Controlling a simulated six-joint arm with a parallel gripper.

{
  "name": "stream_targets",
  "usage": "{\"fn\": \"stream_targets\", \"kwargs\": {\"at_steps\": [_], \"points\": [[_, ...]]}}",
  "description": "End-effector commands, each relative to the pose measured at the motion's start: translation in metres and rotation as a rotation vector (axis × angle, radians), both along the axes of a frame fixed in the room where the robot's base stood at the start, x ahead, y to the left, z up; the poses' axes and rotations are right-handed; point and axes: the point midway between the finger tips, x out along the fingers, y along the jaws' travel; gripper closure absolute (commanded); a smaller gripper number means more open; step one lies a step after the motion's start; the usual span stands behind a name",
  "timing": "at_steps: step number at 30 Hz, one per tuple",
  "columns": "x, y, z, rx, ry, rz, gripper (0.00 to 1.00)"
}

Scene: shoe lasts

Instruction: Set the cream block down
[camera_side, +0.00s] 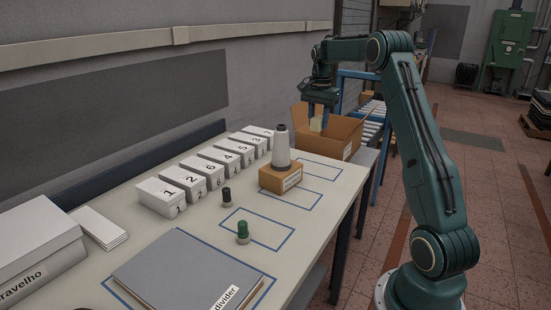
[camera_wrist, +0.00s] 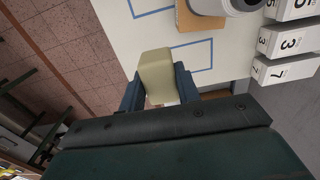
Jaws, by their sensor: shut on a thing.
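The cream block (camera_wrist: 156,68) is between the two blue fingers of my gripper (camera_wrist: 158,90) in the wrist view, and the gripper is shut on it. In the side view my gripper (camera_side: 318,118) points down at the far end of the table, and the small cream block (camera_side: 316,125) shows at its fingertips. The block appears in front of the open cardboard box (camera_side: 345,135). I cannot tell whether it is over the box or over the table's far edge. The block's underside is hidden.
The pale table (camera_side: 320,212) has blue outlined rectangles, some empty. A grey-white cone (camera_side: 281,148) stands on a small brown box (camera_side: 280,180). Numbered white boxes (camera_side: 190,181) stand in a row. Dark and green-topped pegs (camera_side: 243,232) and a grey divider folder (camera_side: 187,272) are nearer.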

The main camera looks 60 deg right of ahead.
Motion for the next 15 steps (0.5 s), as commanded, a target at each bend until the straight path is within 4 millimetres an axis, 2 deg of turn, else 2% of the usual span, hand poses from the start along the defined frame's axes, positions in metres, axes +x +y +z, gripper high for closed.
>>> {"fn": "stream_targets", "kwargs": {"at_steps": [1,6,15], "points": [[0.003,0.015,0.003,0.000,0.000,0.007,0.91],[0.007,0.061,0.005,0.000,0.000,0.011,0.91],[0.000,0.141,0.006,0.000,-0.001,0.017,0.91]]}}
